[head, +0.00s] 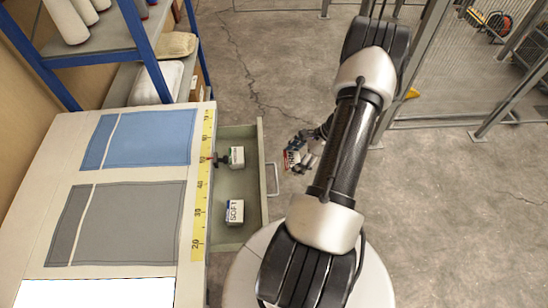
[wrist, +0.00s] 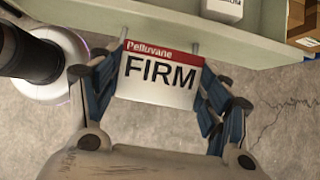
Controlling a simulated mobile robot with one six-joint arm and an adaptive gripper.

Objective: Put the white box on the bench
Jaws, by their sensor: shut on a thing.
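My gripper (head: 302,150) is to the right of the open drawer, beyond its handle, above the floor. It is shut on a white box with a red band (wrist: 158,78), printed "Pelluvane FIRM"; a finger shows on each side of the box in the wrist view. In the head view only a small part of this held box (head: 291,160) shows beside the fingers. The bench (head: 60,170) is on the left, with a blue fabric piece (head: 150,138), a grey fabric piece (head: 130,222) and a yellow measuring strip (head: 203,185) on its top.
The drawer (head: 232,186) stands open from the bench's right side. Inside are a white box with green (head: 237,156), a white box marked "SOFT" (head: 234,212) and a small dark object. A blue-framed shelf (head: 140,45) stands behind the bench. A metal fence (head: 420,60) is at right.

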